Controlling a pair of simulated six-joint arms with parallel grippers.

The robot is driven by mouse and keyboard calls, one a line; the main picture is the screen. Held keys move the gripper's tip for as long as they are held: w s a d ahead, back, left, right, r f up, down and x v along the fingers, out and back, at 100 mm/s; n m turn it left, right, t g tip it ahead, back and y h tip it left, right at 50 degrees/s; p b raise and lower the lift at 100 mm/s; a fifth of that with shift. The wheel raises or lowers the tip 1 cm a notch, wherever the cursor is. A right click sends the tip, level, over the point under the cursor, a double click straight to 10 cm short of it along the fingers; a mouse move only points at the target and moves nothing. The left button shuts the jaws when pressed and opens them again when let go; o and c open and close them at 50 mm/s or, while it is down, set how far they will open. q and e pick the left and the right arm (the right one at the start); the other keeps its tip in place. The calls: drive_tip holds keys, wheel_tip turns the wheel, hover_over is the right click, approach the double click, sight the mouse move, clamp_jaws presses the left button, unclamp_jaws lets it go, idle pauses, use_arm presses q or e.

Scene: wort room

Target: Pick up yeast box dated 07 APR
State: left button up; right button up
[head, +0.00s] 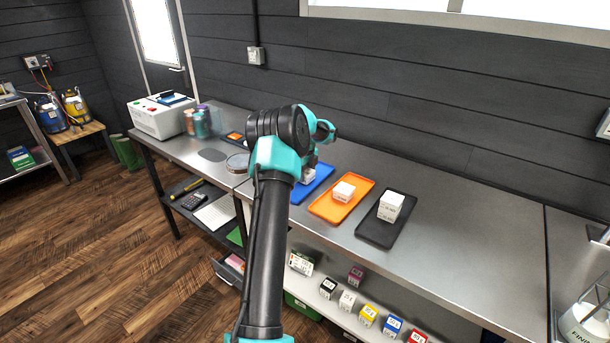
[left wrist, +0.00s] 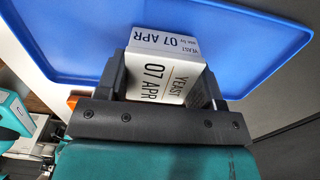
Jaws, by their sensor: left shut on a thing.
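The white yeast box (left wrist: 165,72) shows "YEAST" and "07 APR" in black print on two faces in the left wrist view. My left gripper (left wrist: 165,85) has a finger on each side of it and is shut on it. The box is over or on the blue tray (left wrist: 75,30); I cannot tell whether it touches the tray. In the head view my left gripper (head: 312,160) is mostly hidden behind its own arm, above the blue tray (head: 318,187), with part of the box (head: 308,176) showing. My right gripper is not in view.
An orange tray (head: 360,193) with a white box (head: 344,191) and a black tray (head: 403,232) with a taller white box (head: 391,204) stand to the right. The steel table (head: 470,255) is clear beyond them. Several small coloured boxes stand on the shelf below.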

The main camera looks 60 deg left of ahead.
use_arm(q)
wheel_tip(320, 180, up, 3)
drive_tip(key=shift+d+r, duration=0.1)
drive_tip(key=s+d, duration=0.2)
drive_tip(key=d, duration=0.2)
drive_tip(key=s+d+r, duration=0.1)
drive_tip(key=s+d, duration=0.2)
drive_tip(key=d, duration=0.2)
drive_tip(key=s+d, duration=0.3)
drive_tip(key=d, duration=0.1)
drive_tip(key=shift+s+d+r, duration=0.2)
drive_tip(key=shift+d, duration=0.05)
idle(0.3)
